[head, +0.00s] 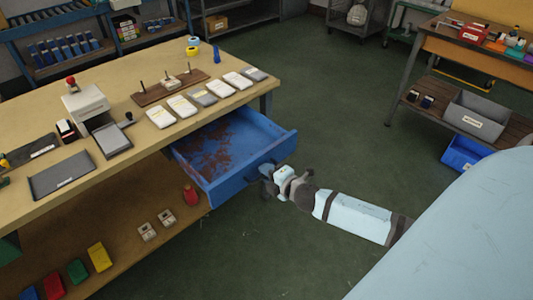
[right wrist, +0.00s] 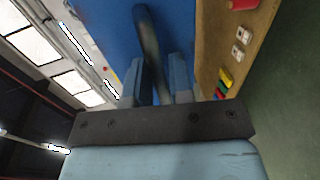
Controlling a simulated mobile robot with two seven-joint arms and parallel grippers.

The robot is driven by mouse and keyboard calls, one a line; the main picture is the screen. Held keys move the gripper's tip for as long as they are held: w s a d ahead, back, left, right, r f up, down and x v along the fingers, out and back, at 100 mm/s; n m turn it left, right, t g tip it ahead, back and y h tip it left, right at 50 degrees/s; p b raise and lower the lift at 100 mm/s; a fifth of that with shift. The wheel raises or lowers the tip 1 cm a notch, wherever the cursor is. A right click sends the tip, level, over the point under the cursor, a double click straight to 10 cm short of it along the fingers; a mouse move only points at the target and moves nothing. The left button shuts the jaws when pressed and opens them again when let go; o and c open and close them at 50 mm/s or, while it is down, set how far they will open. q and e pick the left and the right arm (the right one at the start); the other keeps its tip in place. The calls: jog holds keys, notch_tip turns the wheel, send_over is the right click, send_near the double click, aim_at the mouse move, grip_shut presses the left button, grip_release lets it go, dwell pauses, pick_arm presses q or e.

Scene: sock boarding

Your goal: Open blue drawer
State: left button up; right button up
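The blue drawer (head: 232,145) is pulled well out from under the wooden workbench top. Its inside looks empty, with a reddish-brown patch on the bottom. My right gripper (head: 268,172) is at the drawer's front face, at the handle. In the right wrist view the dark bar handle (right wrist: 149,50) runs between the two fingers of my right gripper (right wrist: 160,82), which look closed on it. The blue drawer front (right wrist: 112,30) shows behind the handle. My left gripper is not in view.
The workbench (head: 125,88) carries white packets, a small press and a dark tray. Its lower shelf (head: 150,255) holds coloured blocks and a red item. A second bench with a grey bin (head: 476,118) stands at the right. The green floor beside the drawer is clear.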

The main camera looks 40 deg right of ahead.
jog(key=shift+o, duration=1.1)
jog(key=v, duration=1.3)
jog(key=shift+s+p, duration=0.4)
jog(key=shift+p, duration=0.05)
jog(key=shift+d, duration=0.1)
